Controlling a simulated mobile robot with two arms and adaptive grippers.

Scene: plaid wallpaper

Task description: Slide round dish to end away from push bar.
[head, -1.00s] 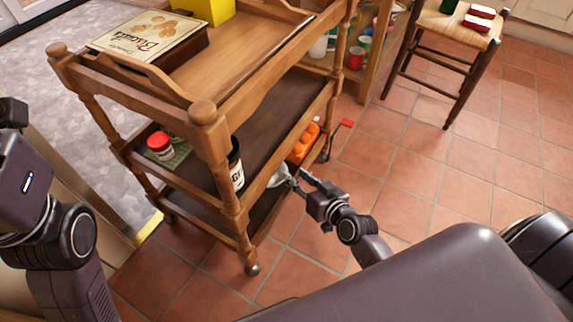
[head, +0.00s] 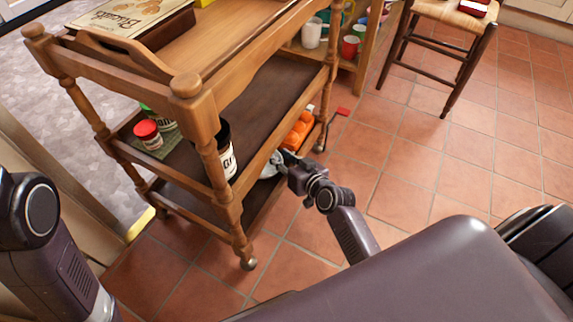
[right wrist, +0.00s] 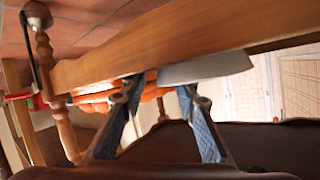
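In the right wrist view, the dish (right wrist: 208,67) shows as a pale curved edge near the right finger. The two fingers of the gripper (right wrist: 157,90) are spread apart; I cannot tell whether one touches the dish. My left gripper is out of view.
A black-and-white jar (head: 226,155) and a red-lidded jar (head: 147,134) stand on the nearer side. A stool (head: 450,20) stands at right. The tiled floor between is clear.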

